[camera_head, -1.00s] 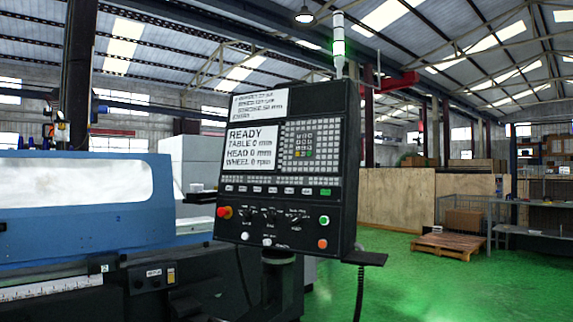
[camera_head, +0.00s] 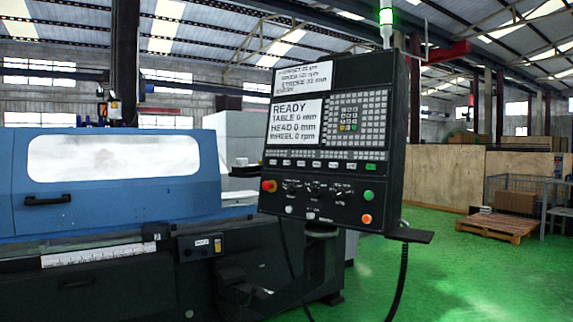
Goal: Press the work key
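The black control panel (camera_head: 392,185) of the grinder stands right of centre in the head view. Its screen (camera_head: 294,122) reads READY, TABLE 0 mm, HEAD 0 mm, WHEEL 0 rpm. A row of small keys (camera_head: 315,165) runs below the screen, with one green key (camera_head: 370,168) at its right end. Their labels are too small to read, so I cannot tell which is the work key. Below are a red knob (camera_head: 268,186), a green button (camera_head: 369,195) and an orange button (camera_head: 366,218). Neither of my grippers is in view.
The blue grinder body (camera_head: 180,202) with a closed windowed door (camera_head: 112,156) fills the left. A signal tower (camera_head: 386,22) glows green above the panel. A small shelf (camera_head: 410,235) juts from the panel's lower right. Green floor (camera_head: 455,265) lies open to the right, before a pallet (camera_head: 497,226).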

